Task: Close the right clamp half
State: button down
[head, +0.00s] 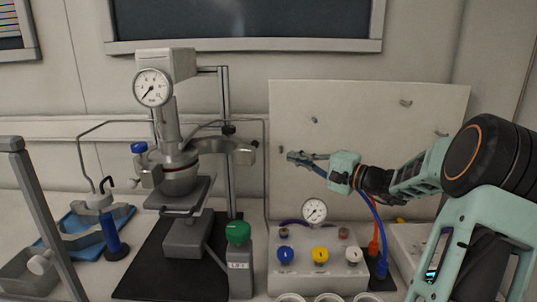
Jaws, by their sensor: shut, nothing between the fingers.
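The pressure reactor (178,182) stands left of centre, a metal vessel under a head with a round gauge. The right clamp half (212,143) is a curved metal band at the vessel's right side. It stands out from the vessel toward the right, with a block (245,155) at its outer end. The left clamp half (151,174) shows at the vessel's left front, close to it; its exact fit cannot be told. My gripper (291,157) is shut and empty. It points left, a short gap to the right of the clamp block, at about its height.
A vertical metal post (224,100) stands behind the right clamp half. A green-capped bottle (239,260) and a control box (318,270) with coloured knobs and a gauge stand below. A pale panel (370,110) stands behind my gripper. Blue trays (120,213) lie at left.

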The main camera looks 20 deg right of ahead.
jog(key=w+a+p, duration=0.1)
jog(key=w+a, duration=0.4)
jog(key=a, duration=0.2)
jog(key=shift+w+a, duration=0.2)
jog(key=shift+a, duration=0.1)
jog(key=shift+s+a+f+b, duration=0.1)
jog(key=shift+s+f+b, duration=0.05)
jog(key=shift+b, duration=0.15)
dwell(0.5)
